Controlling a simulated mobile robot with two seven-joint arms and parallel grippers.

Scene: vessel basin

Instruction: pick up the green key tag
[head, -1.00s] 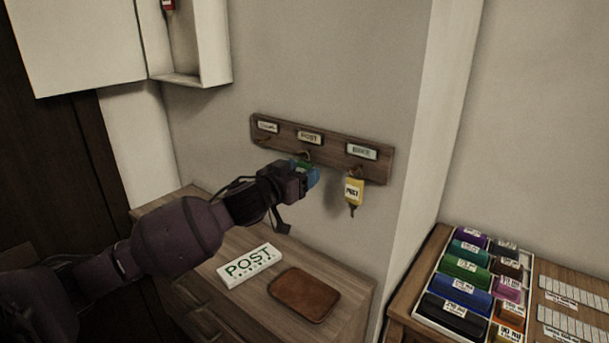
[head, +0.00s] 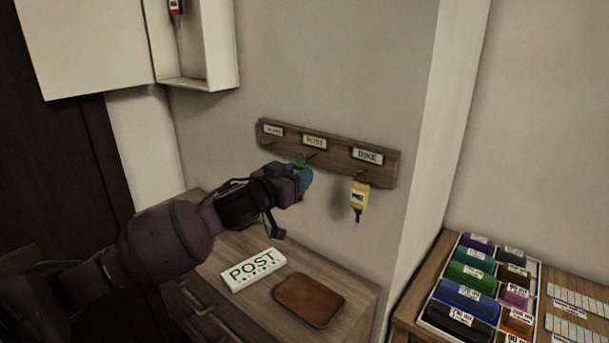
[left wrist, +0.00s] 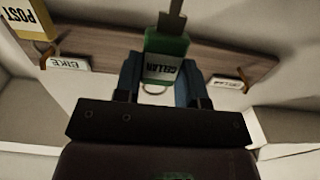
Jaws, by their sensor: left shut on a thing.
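The green key tag (left wrist: 166,58) is between the blue fingers of my left gripper (left wrist: 158,82) in the left wrist view. Its white label reads CELLAR, its key points to the top of that picture, and its ring shows below the label. In the head view my left gripper (head: 303,180) is shut on the tag just in front of the wooden hook board (head: 340,165), below the POST label. Only a sliver of green shows there. I cannot tell whether the ring is clear of the middle hook. My right gripper is not in view.
A yellow key tag (head: 358,196) hangs under the BIKE label, close to the right of my gripper. Below are a cabinet top (head: 228,247), a white POST sign (head: 253,269) and a brown tray (head: 309,300). A tray of coloured rolls (head: 470,280) stands at right.

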